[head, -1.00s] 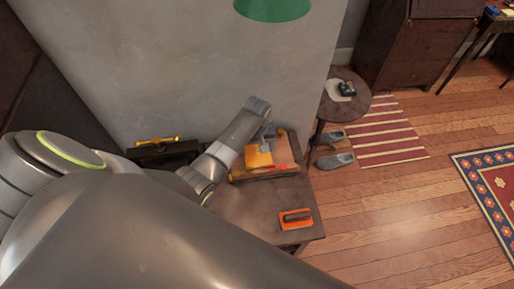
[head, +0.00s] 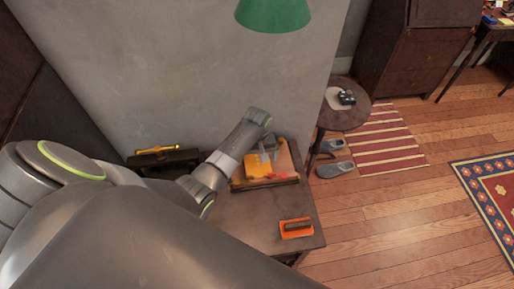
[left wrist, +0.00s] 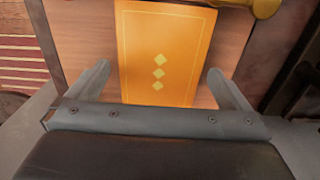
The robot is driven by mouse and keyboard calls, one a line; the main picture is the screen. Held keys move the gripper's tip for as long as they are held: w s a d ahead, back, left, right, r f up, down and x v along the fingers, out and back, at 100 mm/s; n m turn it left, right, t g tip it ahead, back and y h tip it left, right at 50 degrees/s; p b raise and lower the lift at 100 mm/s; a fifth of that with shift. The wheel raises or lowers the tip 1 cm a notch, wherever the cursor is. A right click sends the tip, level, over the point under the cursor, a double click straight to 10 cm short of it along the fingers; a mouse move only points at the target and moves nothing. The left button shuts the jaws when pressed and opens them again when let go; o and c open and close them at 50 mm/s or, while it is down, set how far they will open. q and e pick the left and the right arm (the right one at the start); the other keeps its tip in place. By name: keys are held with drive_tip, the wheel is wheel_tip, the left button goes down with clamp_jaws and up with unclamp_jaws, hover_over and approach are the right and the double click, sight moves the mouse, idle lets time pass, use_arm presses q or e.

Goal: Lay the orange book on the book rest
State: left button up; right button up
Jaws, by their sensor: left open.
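The orange book (head: 257,168) lies on the sloping wooden book rest (head: 287,160) on the dark table. My left gripper (head: 267,143) is over the book in the head view. In the left wrist view my left gripper (left wrist: 161,85) is open, its fingers apart on either side of the book. Whether they touch it I cannot tell. The book's near end is hidden behind the gripper body. My right gripper is not in view.
An orange piece with a dark block on it (head: 296,228) lies near the table's front right corner. A dark stand with a brass-coloured object (head: 158,150) is left of my arm. A round side table (head: 343,115) stands to the right. A grey wall is behind.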

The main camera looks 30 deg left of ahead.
sight(257, 160)
use_arm(q)
wheel_tip(257, 160, up, 12)
drive_tip(key=shift+f, duration=0.2)
drive_tip(key=shift+r, duration=0.1)
idle(0.5)
